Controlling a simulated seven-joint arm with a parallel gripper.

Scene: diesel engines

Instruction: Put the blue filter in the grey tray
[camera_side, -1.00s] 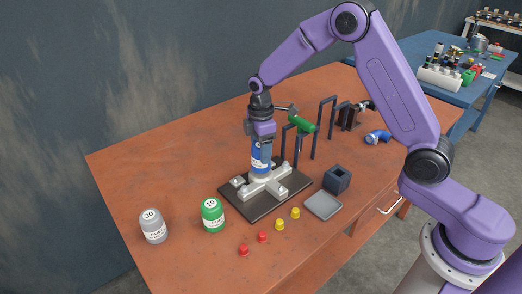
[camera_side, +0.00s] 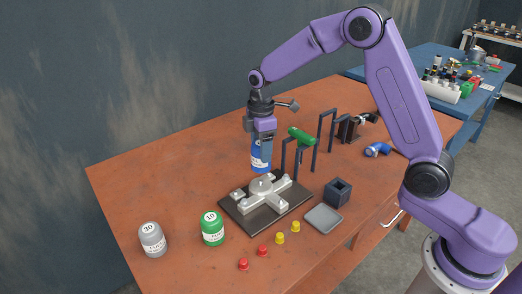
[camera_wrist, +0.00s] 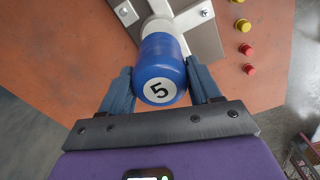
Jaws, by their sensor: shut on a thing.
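The blue filter (camera_side: 260,155) is a blue cylinder with a white label; in the wrist view (camera_wrist: 160,65) its end shows a white disc marked 5. My gripper (camera_side: 262,146) is shut on it, with one finger on each side, and holds it upright. In the side view the filter appears behind the grey metal fixture (camera_side: 264,187) on the dark plate and looks clear of it. The grey tray (camera_side: 324,218) is small, shallow and empty, at the front right of the plate.
A dark square block (camera_side: 338,191) stands just behind the tray. A grey jar (camera_side: 152,240) and a green jar (camera_side: 212,228) stand front left. Red and yellow caps (camera_side: 280,238) lie in front of the plate. Dark frames (camera_side: 318,140) and a green-handled tool (camera_side: 301,136) are right of my gripper.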

